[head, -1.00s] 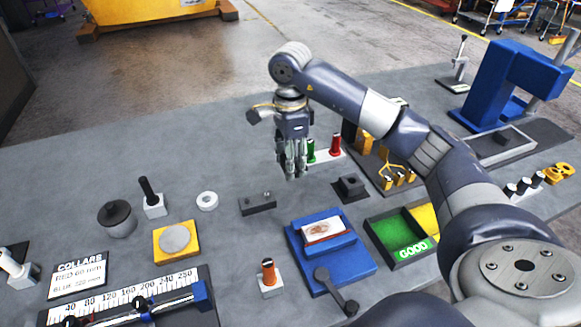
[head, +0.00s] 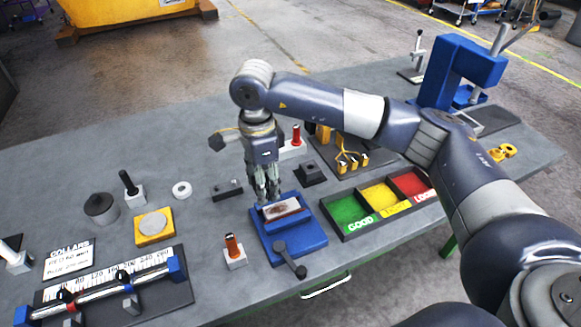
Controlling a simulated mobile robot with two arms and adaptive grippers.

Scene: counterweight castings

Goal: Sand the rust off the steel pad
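The steel pad (head: 285,209) has a brown rust patch and lies on the blue vise-like fixture (head: 305,240), which has a dark lever at its front. My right gripper (head: 267,198) points down at the back left end of the pad, with its fingertips close to it. I cannot tell whether they touch the pad. The fingers look close together, but whether they are shut or hold anything is unclear. My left gripper is not in view.
A dark tray (head: 345,237) with green, yellow and red compartments is to the right. A blue press (head: 437,75) stands at the back right.

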